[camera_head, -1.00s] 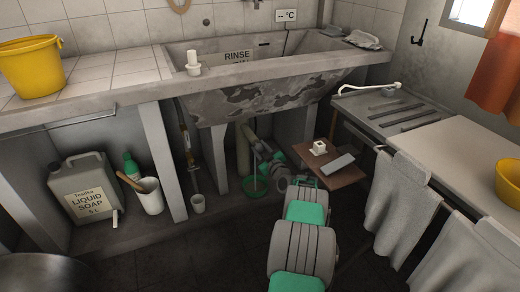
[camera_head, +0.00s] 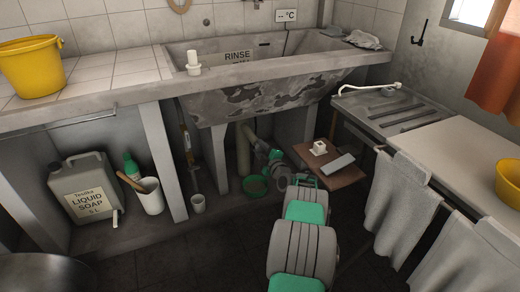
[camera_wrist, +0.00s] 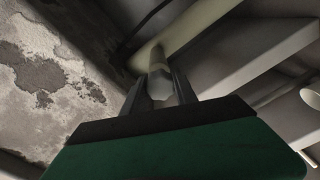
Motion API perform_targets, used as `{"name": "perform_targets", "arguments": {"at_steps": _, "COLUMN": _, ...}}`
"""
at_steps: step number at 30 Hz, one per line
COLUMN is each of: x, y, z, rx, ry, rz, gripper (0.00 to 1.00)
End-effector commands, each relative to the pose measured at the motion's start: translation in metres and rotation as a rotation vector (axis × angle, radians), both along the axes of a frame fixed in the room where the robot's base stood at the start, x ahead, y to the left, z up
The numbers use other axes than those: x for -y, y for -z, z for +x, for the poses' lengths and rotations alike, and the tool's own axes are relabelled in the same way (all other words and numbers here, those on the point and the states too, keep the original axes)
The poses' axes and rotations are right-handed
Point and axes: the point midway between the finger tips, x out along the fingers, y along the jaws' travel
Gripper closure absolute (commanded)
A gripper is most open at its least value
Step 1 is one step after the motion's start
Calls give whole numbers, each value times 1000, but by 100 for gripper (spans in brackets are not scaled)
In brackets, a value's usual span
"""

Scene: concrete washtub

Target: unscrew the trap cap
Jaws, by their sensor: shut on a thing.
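The trap cap (camera_wrist: 160,84) is a pale grey faceted piece between the two dark fingers of my gripper (camera_wrist: 160,92) in the wrist view. The fingers are shut on it. A paler round pipe part (camera_wrist: 157,58) continues beyond it. In the head view my gripper (camera_head: 260,147) is under the washtub, beside the pale upright drain pipe (camera_head: 243,150). My wrist and the dim light hide the cap there. I cannot tell how far the cap is turned.
A green bowl (camera_head: 255,186) stands on the floor below the trap. The concrete washtub (camera_head: 260,98) hangs above. A concrete leg (camera_head: 217,158) is on the left.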

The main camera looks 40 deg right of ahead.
Motion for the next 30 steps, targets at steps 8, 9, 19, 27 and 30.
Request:
{"name": "perform_targets", "arguments": {"at_steps": 8, "x": 0, "y": 2, "z": 0, "rx": -8, "ry": 1, "rz": -12, "gripper": 100}}
{"name": "perform_targets", "arguments": {"at_steps": 9, "x": 0, "y": 2, "z": 0, "rx": -8, "ry": 1, "rz": -12, "gripper": 100}}
{"name": "perform_targets", "arguments": {"at_steps": 19, "x": 0, "y": 2, "z": 0, "rx": -7, "ry": 0, "rz": -12, "gripper": 53}}
{"name": "perform_targets", "arguments": {"at_steps": 27, "x": 0, "y": 1, "z": 0, "rx": -4, "ry": 0, "rz": -12, "gripper": 45}}
{"name": "perform_targets", "arguments": {"at_steps": 30, "x": -1, "y": 0, "z": -1, "rx": -4, "ry": 0, "rz": -12, "gripper": 45}}
